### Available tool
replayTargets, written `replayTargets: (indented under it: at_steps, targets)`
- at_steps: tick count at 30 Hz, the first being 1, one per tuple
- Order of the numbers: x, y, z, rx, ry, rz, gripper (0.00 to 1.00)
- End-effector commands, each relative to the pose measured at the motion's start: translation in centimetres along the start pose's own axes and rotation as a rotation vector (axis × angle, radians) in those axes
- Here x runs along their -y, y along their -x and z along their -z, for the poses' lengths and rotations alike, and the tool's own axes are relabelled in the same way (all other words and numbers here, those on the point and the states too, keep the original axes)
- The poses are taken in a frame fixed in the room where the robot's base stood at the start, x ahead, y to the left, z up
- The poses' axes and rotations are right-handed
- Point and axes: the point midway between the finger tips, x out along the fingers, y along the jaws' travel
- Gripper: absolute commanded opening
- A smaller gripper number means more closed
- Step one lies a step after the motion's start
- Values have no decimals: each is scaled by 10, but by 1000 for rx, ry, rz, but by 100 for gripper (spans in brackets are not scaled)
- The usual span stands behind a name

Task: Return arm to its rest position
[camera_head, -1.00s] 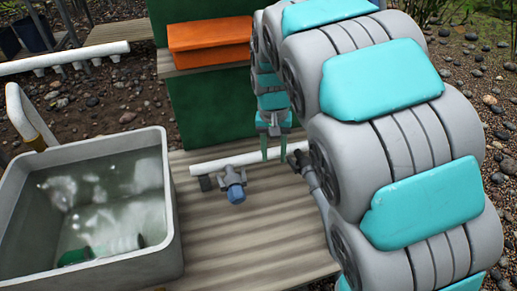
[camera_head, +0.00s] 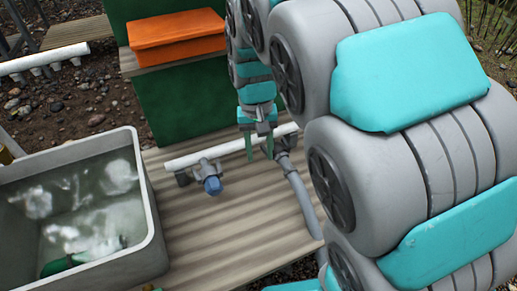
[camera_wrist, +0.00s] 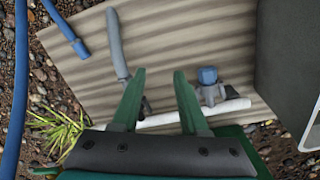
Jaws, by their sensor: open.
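My gripper (camera_head: 259,146) points down near the white pipe (camera_head: 225,149) on the corrugated board. Its two green fingers are apart with nothing between them. In the wrist view my gripper (camera_wrist: 158,98) is open over the board, and the white pipe (camera_wrist: 235,106) passes behind the fingers. A blue-capped valve (camera_head: 212,184) is on the pipe, left of my gripper; it also shows in the wrist view (camera_wrist: 208,76). A grey hose (camera_head: 301,200) runs from the pipe's right end toward the front. My arm's large grey and teal links fill the right side of the head view.
A grey tub of water (camera_head: 152,215) stands at the left, with a green object (camera_head: 80,260) in it. An orange box (camera_head: 176,38) sits on a green stand (camera_head: 190,97) behind. The corrugated board (camera_head: 215,240) has bare room in front. A blue hose (camera_wrist: 20,60) lies on gravel.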

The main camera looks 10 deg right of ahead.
Motion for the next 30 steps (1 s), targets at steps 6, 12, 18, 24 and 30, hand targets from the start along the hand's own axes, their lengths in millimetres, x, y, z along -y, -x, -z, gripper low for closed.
replayTargets:
  at_steps: [6,12,18,24,30]
  targets:
    - [-1,1,-1,0,0,0,44]
    - [-20,15,-26,6,-4,5,44]
    - [-55,29,-85,36,3,14,44]
    - [-80,35,-147,63,27,27,44]
    - [-94,35,-199,83,59,36,44]
